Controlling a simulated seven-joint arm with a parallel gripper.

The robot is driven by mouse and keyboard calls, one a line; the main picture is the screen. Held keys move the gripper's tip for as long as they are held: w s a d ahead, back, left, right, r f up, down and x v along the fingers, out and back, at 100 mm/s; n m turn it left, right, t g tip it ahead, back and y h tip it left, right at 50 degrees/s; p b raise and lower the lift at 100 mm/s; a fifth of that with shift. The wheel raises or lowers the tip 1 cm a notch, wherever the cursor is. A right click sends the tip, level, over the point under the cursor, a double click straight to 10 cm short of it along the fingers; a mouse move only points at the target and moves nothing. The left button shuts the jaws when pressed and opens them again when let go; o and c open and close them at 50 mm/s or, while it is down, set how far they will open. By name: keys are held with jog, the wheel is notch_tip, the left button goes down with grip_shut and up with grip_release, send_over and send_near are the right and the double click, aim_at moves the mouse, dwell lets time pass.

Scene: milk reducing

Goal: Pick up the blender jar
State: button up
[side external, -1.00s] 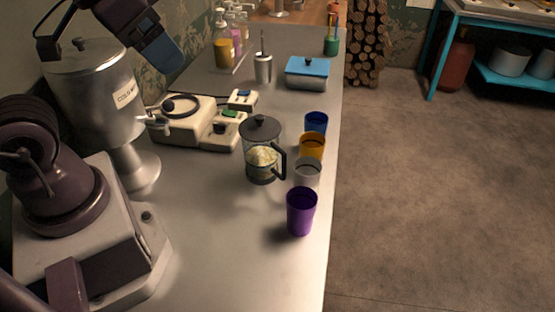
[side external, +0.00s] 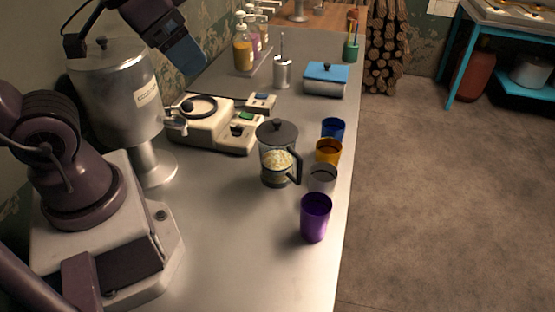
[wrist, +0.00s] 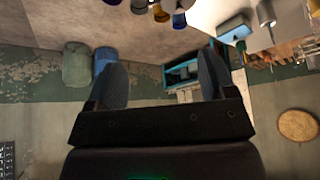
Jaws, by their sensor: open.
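The blender jar (side external: 279,158), a clear jar with a dark lid, dark handle and pale contents, stands upright on the metal counter in the side view. Its handle faces right, toward the cups. My gripper (side external: 182,52) is at the top left of the side view, high above the counter and well apart from the jar; only part of it shows there. In the wrist view my gripper (wrist: 161,85) shows two dark fingers spread wide, with nothing between them.
Purple (side external: 315,218), grey (side external: 322,178), yellow (side external: 328,151) and blue (side external: 333,128) cups line the counter's right edge. A cream-coloured appliance (side external: 215,125) stands behind the jar. A metal dispenser (side external: 118,95) stands left. The counter front (side external: 235,255) is clear.

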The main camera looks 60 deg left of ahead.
jog(key=shift+o, duration=0.2)
jog(key=o, duration=0.4)
jog(key=shift+d, duration=0.1)
